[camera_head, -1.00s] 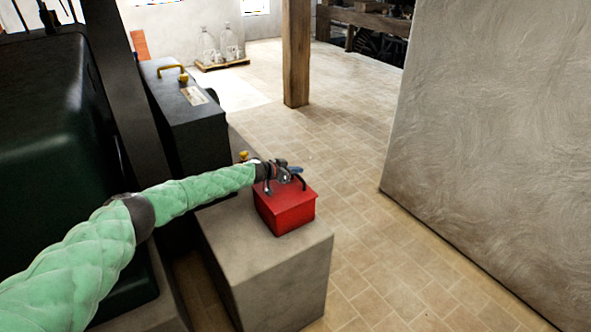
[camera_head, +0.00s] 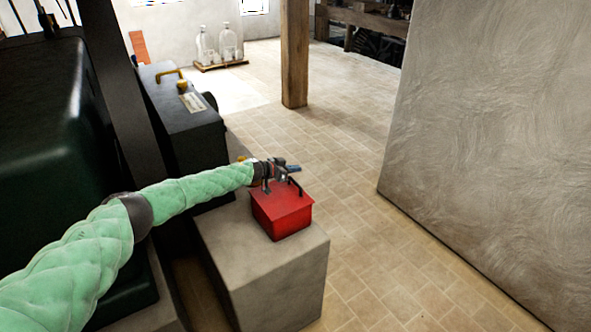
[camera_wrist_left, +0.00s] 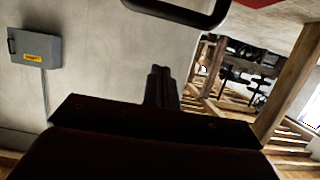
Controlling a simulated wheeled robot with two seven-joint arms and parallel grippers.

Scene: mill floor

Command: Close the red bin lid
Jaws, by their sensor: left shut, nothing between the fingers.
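The red bin (camera_head: 280,224) stands on a pale concrete block. Its red lid (camera_head: 287,206) lies over the top and looks down; I cannot tell whether it is fully seated. A black handle (camera_head: 297,186) rises from the lid. My left gripper (camera_head: 292,168) is shut and empty, just above the lid beside the handle; I cannot tell if it touches. In the left wrist view, the shut fingers (camera_wrist_left: 161,88) point at open room, with part of the black handle (camera_wrist_left: 185,18) at the top and a red corner (camera_wrist_left: 258,2). My right gripper is not in view.
The concrete block (camera_head: 270,280) has bare top left of the bin. A dark case (camera_head: 190,125) with a yellow handle stands behind it. A plastered wall (camera_head: 490,150) is at the right. A wooden post (camera_head: 294,55) stands beyond. Tiled floor (camera_head: 350,215) lies clear between.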

